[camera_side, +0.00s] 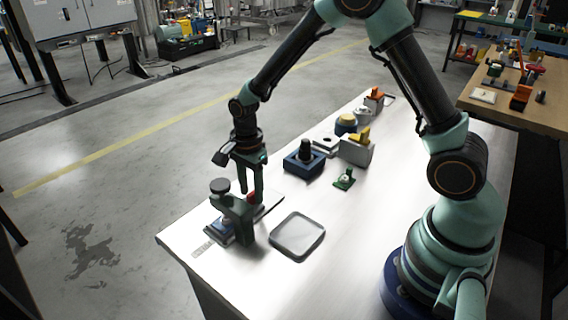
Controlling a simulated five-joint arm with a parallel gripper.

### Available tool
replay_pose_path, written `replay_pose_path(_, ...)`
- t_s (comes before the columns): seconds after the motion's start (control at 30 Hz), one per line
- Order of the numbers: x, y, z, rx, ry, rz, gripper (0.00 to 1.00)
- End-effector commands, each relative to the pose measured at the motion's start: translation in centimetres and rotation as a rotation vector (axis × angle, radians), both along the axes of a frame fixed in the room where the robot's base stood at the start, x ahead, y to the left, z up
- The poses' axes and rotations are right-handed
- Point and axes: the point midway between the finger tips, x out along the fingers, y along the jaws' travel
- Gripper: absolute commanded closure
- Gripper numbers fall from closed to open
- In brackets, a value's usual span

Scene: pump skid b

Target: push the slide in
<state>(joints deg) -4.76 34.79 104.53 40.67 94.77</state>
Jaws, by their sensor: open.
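My gripper (248,190) points down near the front left end of the white table, with its two green fingers apart. Just in front of it stands a green bracket (236,215) with a dark round knob (220,186) on top. A low blue and grey block (216,229) sits at the bracket's left foot. A small red part (251,198) shows at the fingertips, on or by a flat plate behind the bracket. I cannot tell for certain which part is the slide. The bracket partly hides the fingertips, and I cannot tell whether they touch anything.
A shallow grey tray (298,236) lies right of the bracket. Farther back are a dark blue box with a black knob (304,157), a small green part (344,179) and a grey block with a yellow top (357,148). The table's front middle is clear.

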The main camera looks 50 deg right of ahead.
Motion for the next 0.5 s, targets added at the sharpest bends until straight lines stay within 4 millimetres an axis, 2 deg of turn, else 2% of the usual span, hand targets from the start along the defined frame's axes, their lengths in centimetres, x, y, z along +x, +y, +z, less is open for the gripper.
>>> replay_pose_path(0.5, 0.0, 0.0, 4.6, 0.0, -0.001, 0.0, 0.53)
